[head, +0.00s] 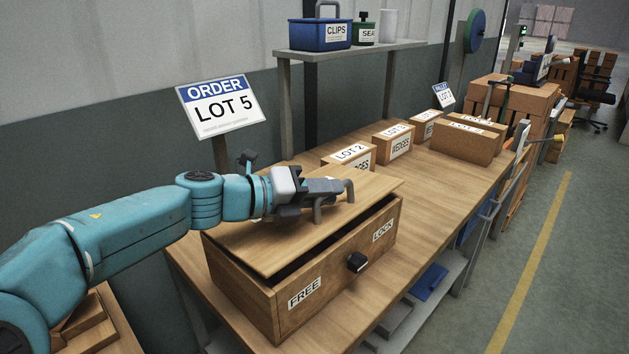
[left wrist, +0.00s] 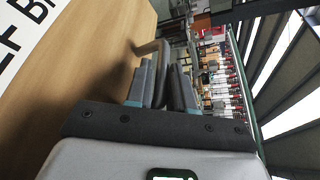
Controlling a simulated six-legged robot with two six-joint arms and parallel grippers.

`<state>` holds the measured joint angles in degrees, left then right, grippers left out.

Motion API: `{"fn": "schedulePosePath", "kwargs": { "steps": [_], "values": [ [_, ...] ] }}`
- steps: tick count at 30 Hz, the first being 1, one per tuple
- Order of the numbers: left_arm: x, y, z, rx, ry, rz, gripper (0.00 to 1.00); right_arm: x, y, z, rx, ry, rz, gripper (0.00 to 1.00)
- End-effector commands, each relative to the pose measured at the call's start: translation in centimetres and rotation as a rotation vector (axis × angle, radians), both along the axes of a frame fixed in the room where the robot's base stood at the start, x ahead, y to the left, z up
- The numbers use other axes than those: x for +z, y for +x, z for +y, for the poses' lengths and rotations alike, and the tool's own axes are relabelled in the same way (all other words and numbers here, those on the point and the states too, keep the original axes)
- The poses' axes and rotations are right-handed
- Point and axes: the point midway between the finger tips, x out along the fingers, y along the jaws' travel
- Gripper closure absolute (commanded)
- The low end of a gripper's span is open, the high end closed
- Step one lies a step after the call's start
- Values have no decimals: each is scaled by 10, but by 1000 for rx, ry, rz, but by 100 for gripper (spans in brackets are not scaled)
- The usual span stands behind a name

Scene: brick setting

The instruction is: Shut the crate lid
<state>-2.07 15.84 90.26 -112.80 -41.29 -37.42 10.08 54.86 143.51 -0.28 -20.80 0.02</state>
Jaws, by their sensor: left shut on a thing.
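The wooden crate (head: 335,292) stands on the bench, its front labelled FREE (head: 305,292) on the left and LOCK (head: 383,231) on the right. A black latch knob (head: 357,263) sits on the front between the labels. The flat wooden lid (head: 265,240) lies low over the crate, with a dark gap along its front edge. My left gripper (head: 328,190) is above the lid, shut on its grey handle (head: 349,190). In the left wrist view the fingers (left wrist: 163,85) close around the handle (left wrist: 150,47). My right gripper is out of view.
Several lot boxes (head: 393,142) stand behind the crate along the bench (head: 430,202). An ORDER LOT 5 sign (head: 220,107) rises behind it. A shelf (head: 350,48) holds a blue CLIPS box (head: 320,34). Bench space right of the crate is clear.

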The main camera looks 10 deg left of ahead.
Motion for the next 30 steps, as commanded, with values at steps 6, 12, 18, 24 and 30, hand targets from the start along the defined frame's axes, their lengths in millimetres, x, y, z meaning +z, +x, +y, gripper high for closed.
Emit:
{"fn": "schedulePosePath", "kwargs": {
  "steps": [6,12,18,24,30],
  "values": [
    [-19,-7,-10,-12,89,-54,100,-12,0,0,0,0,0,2],
    [-28,-8,-13,-14,134,-79,100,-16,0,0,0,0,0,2],
    [-33,-9,-14,-15,151,-84,100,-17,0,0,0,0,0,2],
    [-34,-8,-14,-16,154,-83,100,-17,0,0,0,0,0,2],
    [-35,-8,-14,-17,155,-81,60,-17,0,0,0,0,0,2]
  ]
}}
